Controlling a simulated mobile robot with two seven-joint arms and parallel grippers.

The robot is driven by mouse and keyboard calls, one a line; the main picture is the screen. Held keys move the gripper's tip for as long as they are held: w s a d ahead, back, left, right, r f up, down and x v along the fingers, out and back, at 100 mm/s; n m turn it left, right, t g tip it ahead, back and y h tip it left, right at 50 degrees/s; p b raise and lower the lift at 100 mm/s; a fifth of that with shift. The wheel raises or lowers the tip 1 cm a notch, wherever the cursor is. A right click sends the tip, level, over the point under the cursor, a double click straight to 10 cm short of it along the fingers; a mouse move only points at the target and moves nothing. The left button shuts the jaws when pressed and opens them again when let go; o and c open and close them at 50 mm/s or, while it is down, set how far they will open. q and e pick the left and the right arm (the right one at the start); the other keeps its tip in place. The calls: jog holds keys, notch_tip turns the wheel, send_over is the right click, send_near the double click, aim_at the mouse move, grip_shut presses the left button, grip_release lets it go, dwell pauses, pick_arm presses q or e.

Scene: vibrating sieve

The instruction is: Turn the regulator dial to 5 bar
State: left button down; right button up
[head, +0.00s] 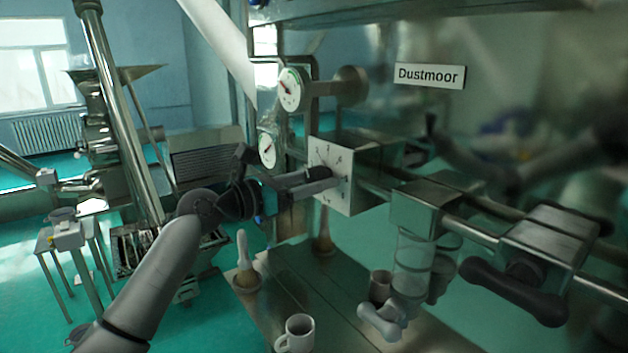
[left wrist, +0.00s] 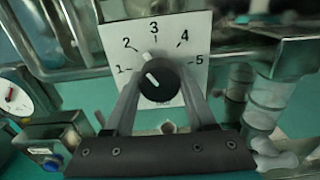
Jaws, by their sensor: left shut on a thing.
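The regulator dial is a black round knob (left wrist: 158,82) on a white square plate (left wrist: 190,28) marked 1 to 5. Its white pointer points up and left, between 2 and 3. In the head view the plate (head: 329,158) shows at a slant on the front of a steel box (head: 375,160). My left gripper (head: 325,178) reaches it from the left and is shut on the knob. In the left wrist view the gripper's fingers (left wrist: 160,95) lie on either side of the knob. My right gripper is not in view.
Two round gauges (head: 291,90) (head: 268,150) hang left of the dial. A glass vessel (head: 412,262) hangs below. A white mug (head: 297,334) stands on the steel shelf.

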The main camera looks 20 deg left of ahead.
pick_arm(q)
jog(key=shift+m, duration=0.4)
jog(key=shift+m+p, duration=0.3)
jog(key=shift+m, duration=0.3)
jog(key=m, duration=0.2)
jog(key=shift+m, duration=0.3)
jog(key=m, duration=0.4)
jog(key=shift+a+m, duration=0.1)
jog(key=shift+m, duration=0.2)
jog(key=m+b, duration=0.2)
jog(key=m, duration=0.3)
jog(key=m+b, duration=0.2)
jog(key=m, duration=0.1)
jog(key=shift+m, duration=0.4)
jog(key=shift+m+b, duration=0.9)
jog(key=shift+m, duration=0.8)
jog(key=shift+r, duration=0.1)
